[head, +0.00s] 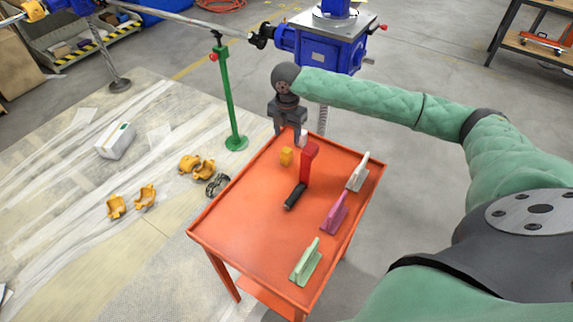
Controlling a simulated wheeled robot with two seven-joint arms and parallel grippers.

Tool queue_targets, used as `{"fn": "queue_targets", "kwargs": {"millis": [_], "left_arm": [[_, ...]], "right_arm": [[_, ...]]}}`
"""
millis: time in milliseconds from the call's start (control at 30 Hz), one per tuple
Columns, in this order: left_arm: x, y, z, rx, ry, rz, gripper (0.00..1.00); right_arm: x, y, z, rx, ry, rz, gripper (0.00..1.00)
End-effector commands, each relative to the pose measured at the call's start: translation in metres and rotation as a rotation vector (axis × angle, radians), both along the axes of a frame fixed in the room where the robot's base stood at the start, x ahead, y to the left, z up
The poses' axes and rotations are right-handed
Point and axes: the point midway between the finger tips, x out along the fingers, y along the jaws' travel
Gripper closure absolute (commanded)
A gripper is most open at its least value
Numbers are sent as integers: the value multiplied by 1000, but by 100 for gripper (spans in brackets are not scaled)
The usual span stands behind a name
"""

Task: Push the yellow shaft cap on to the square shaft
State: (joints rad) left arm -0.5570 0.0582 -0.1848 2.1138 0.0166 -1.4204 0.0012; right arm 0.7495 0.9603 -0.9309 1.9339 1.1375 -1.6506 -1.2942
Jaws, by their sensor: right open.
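A small yellow piece (286,156), which looks like the shaft cap, sits on the far left part of the orange table. My right gripper (290,134) points down at the table's far edge, just beyond the yellow piece. Its fingers are apart, and I see nothing held between them. A blue screw jack (318,50) stands behind the table, with a short shaft stub with a red end (382,27) on its right side. I cannot tell whether this stub is the square shaft. My left gripper is out of view.
The orange table (240,235) also holds a red tool with a black handle (296,196) and white (358,172), purple (335,212) and green (306,262) handled pieces. A green post (228,100) stands left. Yellow shells (145,197) and a white box (116,141) lie on the floor.

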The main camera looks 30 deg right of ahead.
Motion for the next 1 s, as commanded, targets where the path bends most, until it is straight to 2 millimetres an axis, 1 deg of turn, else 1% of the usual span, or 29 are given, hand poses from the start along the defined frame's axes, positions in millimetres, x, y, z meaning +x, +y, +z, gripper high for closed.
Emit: {"fn": "queue_targets", "kwargs": {"millis": [33, 100, 200, 267, 333, 533, 700, 1000], "left_arm": [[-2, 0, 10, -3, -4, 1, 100], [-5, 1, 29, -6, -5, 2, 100], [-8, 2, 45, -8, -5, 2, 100], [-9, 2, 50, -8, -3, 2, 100], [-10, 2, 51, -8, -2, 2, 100], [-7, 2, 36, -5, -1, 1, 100], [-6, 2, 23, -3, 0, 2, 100], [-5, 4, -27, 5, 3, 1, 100]], "right_arm": [[0, 0, -12, 0, 0, 0, 46], [0, 0, -17, 0, 0, 0, 46], [0, 0, -21, 0, 0, 0, 46], [0, 0, -22, 0, 0, 0, 46], [0, 0, -25, -1, 1, 0, 46], [0, 0, -42, 0, 1, -1, 46], [-2, 0, -51, -1, 1, 0, 46], [-7, 2, -78, -1, 2, -1, 46]]}}
